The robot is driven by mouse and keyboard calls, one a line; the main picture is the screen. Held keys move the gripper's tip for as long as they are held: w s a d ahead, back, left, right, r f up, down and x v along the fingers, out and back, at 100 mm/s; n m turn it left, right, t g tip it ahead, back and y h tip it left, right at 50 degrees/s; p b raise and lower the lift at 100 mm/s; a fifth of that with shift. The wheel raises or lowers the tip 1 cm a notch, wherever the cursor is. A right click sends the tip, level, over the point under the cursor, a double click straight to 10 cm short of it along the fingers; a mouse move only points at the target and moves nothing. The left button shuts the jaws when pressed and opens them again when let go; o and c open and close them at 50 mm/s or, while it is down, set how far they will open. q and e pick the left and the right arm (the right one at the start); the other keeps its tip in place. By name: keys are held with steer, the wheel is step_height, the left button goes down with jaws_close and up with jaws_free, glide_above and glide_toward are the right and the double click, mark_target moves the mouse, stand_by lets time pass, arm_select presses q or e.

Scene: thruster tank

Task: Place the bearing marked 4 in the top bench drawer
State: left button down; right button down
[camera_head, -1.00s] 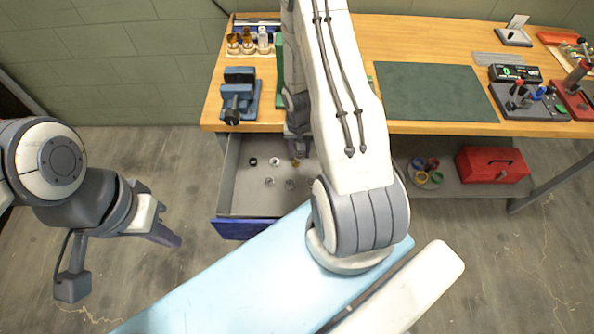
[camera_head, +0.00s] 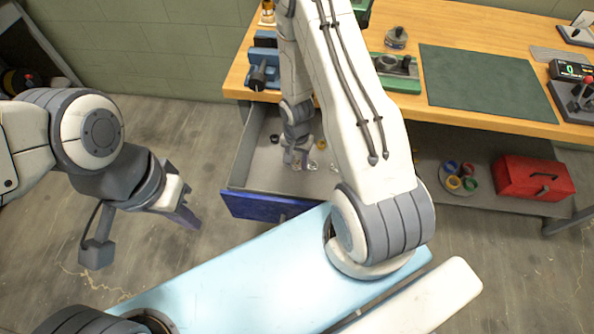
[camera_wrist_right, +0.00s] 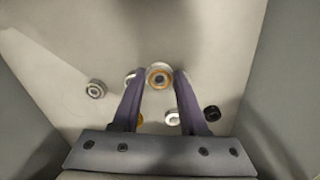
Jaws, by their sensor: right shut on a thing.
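The top bench drawer (camera_head: 238,173) is pulled open below the bench, with a blue front. My right gripper (camera_head: 298,160) reaches down into the drawer. In the right wrist view its fingers (camera_wrist_right: 159,85) are shut on a ring-shaped bearing (camera_wrist_right: 159,77) with a brownish centre, held over the drawer floor; no number on it is readable. Other small bearings lie on the drawer floor: a grey one (camera_wrist_right: 96,89), a black one (camera_wrist_right: 212,113), a white one (camera_wrist_right: 172,118) and a partly hidden yellow one. My left gripper (camera_head: 188,208) hangs empty left of the drawer; its jaw opening is unclear.
A blue vise (camera_head: 263,68) and a green fixture (camera_head: 398,75) stand on the bench (camera_head: 450,110), with a dark green mat (camera_head: 485,88) to the right. A red toolbox (camera_head: 535,178) and coloured rings (camera_head: 459,175) sit on the lower shelf. The drawer walls stand close around my right gripper.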

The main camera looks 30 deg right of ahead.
mark_target(297, 164)
steer(key=shift+f+b, duration=1.85)
steer(key=shift+f, duration=0.1)
steer(key=shift+f, duration=0.2)
steer(key=shift+c, duration=2.2)
jaws_free()
steer(key=shift+r, duration=0.1)
